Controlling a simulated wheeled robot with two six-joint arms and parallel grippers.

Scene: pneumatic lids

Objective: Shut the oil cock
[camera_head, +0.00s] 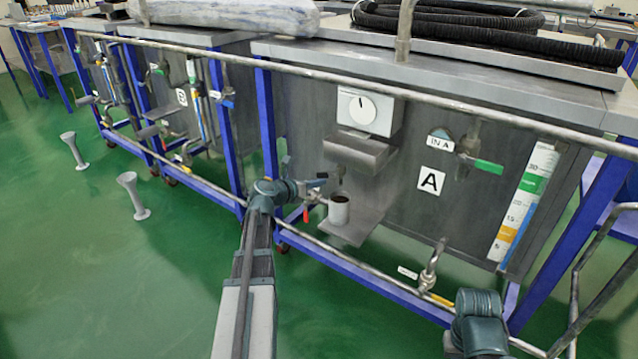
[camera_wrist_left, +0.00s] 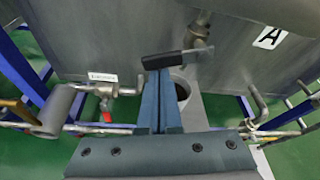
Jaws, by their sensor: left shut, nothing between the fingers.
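A small cock (camera_head: 338,172) is on the front of tank A, above a cup (camera_head: 339,207) on a small metal shelf. In the left wrist view the cock (camera_wrist_left: 198,40) has a dark lever (camera_wrist_left: 165,60) pointing left in the picture. My left gripper (camera_head: 318,183) is in front of the tank, beside the cock. In its wrist view, the shut, empty fingers (camera_wrist_left: 160,78) are at the lever; whether they touch it I cannot tell. They partly hide the cup (camera_wrist_left: 182,90). Any oil stream cannot be made out.
A red-handled valve (camera_head: 306,213) sits left of the cup. A green-handled valve (camera_head: 486,166) and a yellow-handled one (camera_head: 440,298) are further right. A metal rail (camera_head: 370,283) runs low along the front, with blue frame posts.

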